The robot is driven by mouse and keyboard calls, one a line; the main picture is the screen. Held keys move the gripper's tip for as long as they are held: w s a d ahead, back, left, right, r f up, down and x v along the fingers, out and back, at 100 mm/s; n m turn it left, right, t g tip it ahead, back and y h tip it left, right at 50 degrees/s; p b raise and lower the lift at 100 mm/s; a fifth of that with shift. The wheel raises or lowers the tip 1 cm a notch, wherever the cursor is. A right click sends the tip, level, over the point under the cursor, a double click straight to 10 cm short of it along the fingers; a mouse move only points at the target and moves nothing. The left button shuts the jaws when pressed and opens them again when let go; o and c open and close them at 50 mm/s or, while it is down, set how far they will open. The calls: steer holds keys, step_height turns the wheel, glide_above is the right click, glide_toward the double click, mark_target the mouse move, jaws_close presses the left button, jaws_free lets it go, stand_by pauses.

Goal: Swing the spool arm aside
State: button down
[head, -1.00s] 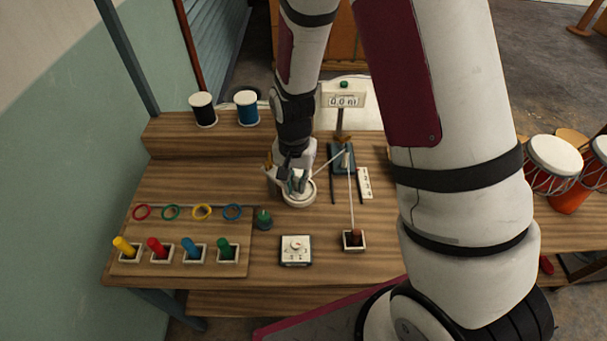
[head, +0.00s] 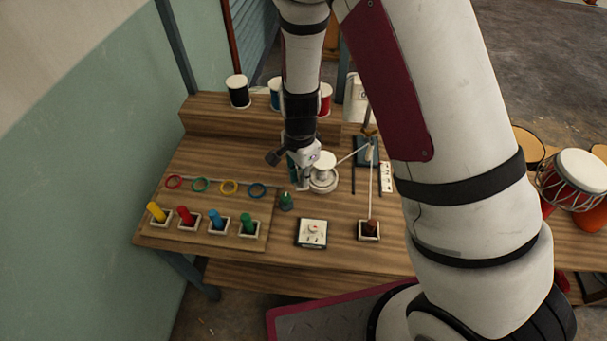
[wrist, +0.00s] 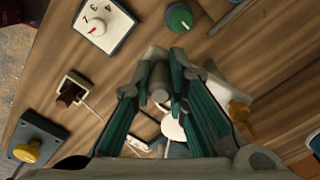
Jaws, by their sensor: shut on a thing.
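The white spool (head: 323,164) stands on a round white base (head: 324,184) near the middle of the bench. My gripper (head: 300,178) is low at the left side of the spool. In the wrist view my gripper (wrist: 160,72) has its green-padded fingers closed on a grey peg (wrist: 160,85), which seems to be part of the spool arm. The rest of the arm is mostly hidden by the fingers. A white round top (wrist: 172,128) shows between the fingers, further back.
A green knob (head: 286,201) and a dial box (head: 311,232) stand in front of my gripper. A boxed brown plug (head: 369,229) with a cord is to the right. Coloured pegs (head: 200,220) and rings fill the left. Spools (head: 238,91) stand on the rear shelf.

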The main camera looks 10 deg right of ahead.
steer(key=shift+w, duration=0.1)
steer(key=c, duration=1.5)
jaws_free()
steer(key=shift+c, duration=0.2)
steer(key=shift+r, duration=0.1)
step_height(320, 180, up, 12)
steer(key=s+d+r+n+t+y, duration=0.1)
steer(key=s+d+r+n, duration=0.2)
steer(key=r, duration=0.5)
steer(key=s+d+r+n+t+y, duration=0.1)
steer(key=s+d+r+n+t, duration=0.2)
steer(key=r, duration=0.5)
steer(key=s+d+r+n+h, duration=0.1)
steer(key=s+d+r+n, duration=0.1)
steer(key=s, duration=0.4)
steer(key=s+d+r+n+t+h, duration=0.1)
steer(key=s+d+r+n, duration=0.1)
steer(key=s+r+n, duration=0.2)
steer(key=shift+s+r+n+t, duration=0.3)
steer(key=shift+s+r+n, duration=0.15)
steer(key=shift+s, duration=0.7)
